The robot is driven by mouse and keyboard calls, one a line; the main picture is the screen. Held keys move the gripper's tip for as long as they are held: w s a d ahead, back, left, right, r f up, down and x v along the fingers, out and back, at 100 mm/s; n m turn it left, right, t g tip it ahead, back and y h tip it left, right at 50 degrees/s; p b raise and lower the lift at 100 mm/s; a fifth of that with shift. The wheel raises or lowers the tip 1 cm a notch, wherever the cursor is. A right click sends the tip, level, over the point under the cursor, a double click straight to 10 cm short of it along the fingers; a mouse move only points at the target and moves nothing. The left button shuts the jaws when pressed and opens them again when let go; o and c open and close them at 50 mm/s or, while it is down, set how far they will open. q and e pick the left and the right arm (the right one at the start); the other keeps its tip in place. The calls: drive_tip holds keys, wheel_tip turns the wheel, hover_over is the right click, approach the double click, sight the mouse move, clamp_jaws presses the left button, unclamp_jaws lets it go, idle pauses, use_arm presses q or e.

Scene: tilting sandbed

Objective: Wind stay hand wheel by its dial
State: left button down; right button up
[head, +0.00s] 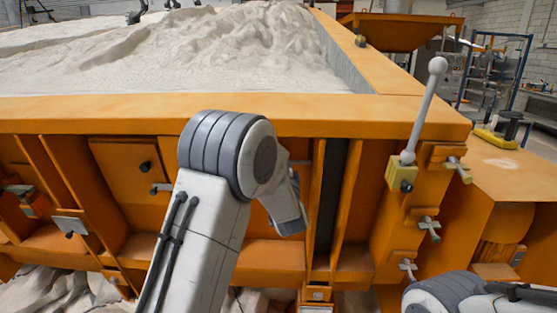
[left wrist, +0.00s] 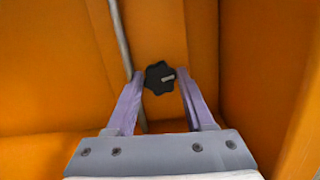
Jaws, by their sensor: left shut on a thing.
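The hand wheel (left wrist: 158,78) is a small black lobed knob with a short pale mark on its face. It sits against an orange panel in the left wrist view. My left gripper (left wrist: 160,74) has one finger on each side of it and is shut on it. In the head view my left wrist and gripper (head: 288,208) reach into the orange frame below the sandbed rim, and the hand wheel is hidden there. I cannot make out a separate dial. My right arm shows at the bottom right of the head view, with its gripper out of the picture.
A thin grey rod (left wrist: 122,38) runs beside the hand wheel. Orange walls stand close on both sides. The sandbed rim (head: 110,110) passes above my left arm. A lever with a grey ball (head: 437,66) stands upright at the right corner, with several clamps below.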

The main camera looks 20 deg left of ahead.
use_arm(q)
drive_tip(key=shift+m, duration=0.6)
drive_tip(key=shift+d, duration=0.1)
drive_tip(key=shift+c, duration=1.4)
unclamp_jaws()
drive_tip(key=b+v, duration=0.4)
drive_tip(key=v, duration=0.6)
